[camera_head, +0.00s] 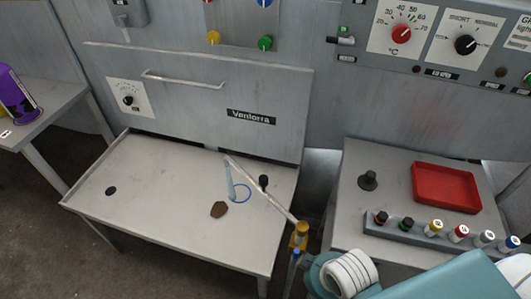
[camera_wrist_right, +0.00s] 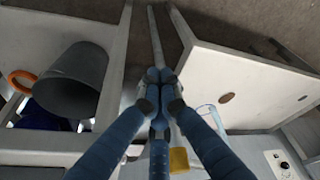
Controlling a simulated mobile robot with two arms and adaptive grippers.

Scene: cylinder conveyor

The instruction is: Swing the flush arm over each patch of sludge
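The flush arm (camera_head: 280,206) is a thin pale rod reaching over the tray table (camera_head: 155,220), passing a black knobbed post (camera_head: 264,182), with a yellow end piece (camera_head: 302,229) at the table's right edge. A pale blue stream (camera_head: 229,180) and blue ring (camera_head: 241,194) show under its far part. A brown sludge patch (camera_head: 219,209) lies just in front of the ring; it also shows in the wrist view (camera_wrist_right: 227,98). My left gripper is out of view.
A dark round spot (camera_head: 111,191) marks the tray's left side. The right table holds a red tray (camera_head: 446,187), a black knob (camera_head: 368,180) and a rack (camera_head: 415,232) of colored-cap vials. A grey bucket (camera_wrist_right: 72,80) is left in the wrist view. A panel wall stands behind.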

